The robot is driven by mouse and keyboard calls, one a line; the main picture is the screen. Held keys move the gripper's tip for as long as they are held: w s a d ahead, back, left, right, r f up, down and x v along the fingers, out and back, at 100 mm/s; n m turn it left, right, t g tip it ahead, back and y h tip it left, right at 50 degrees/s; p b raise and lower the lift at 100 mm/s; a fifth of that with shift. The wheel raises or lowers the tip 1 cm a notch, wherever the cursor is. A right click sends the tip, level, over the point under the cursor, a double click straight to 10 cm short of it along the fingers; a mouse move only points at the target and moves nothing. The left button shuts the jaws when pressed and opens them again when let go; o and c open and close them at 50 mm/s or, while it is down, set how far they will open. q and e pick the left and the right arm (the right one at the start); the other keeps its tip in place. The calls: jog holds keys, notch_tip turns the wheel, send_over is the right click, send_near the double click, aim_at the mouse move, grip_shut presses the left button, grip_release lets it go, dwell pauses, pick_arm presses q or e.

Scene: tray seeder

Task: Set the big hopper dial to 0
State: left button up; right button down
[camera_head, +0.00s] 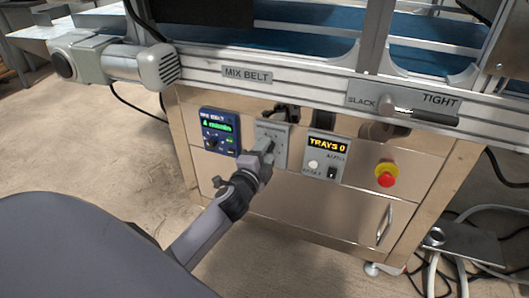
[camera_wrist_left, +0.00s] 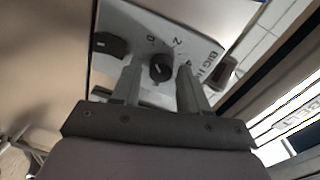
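The big hopper dial (camera_wrist_left: 160,68) is a round black knob on a pale plate (camera_wrist_left: 205,48) with the numbers 0, 2 and 4 and partly cut-off "BIG H" lettering. Its pointer setting is too unclear to read. My left gripper (camera_wrist_left: 160,84) is open, one finger on each side of the knob; I cannot tell whether they touch it. In the head view my left gripper (camera_head: 268,149) is at the grey dial plate (camera_head: 283,140) and hides the knob. My right gripper is not in view.
A blue-lit mix belt box (camera_head: 220,131) is left of the dial plate. A "TRAYS 0" counter panel (camera_head: 326,157) and a red emergency button (camera_head: 387,175) are right of it. The slack/tight lever (camera_head: 388,106) is on the metal rail above. A drawer handle (camera_head: 384,225) is below.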

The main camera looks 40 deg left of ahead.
pick_arm(q)
jog(key=shift+o, duration=0.3)
jog(key=p+v, duration=0.1)
jog(key=v, duration=0.6)
jog(key=shift+p, duration=0.3)
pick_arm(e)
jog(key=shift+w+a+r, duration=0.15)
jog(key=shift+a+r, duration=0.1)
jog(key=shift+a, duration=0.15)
pick_arm(q)
jog(key=shift+s, duration=0.1)
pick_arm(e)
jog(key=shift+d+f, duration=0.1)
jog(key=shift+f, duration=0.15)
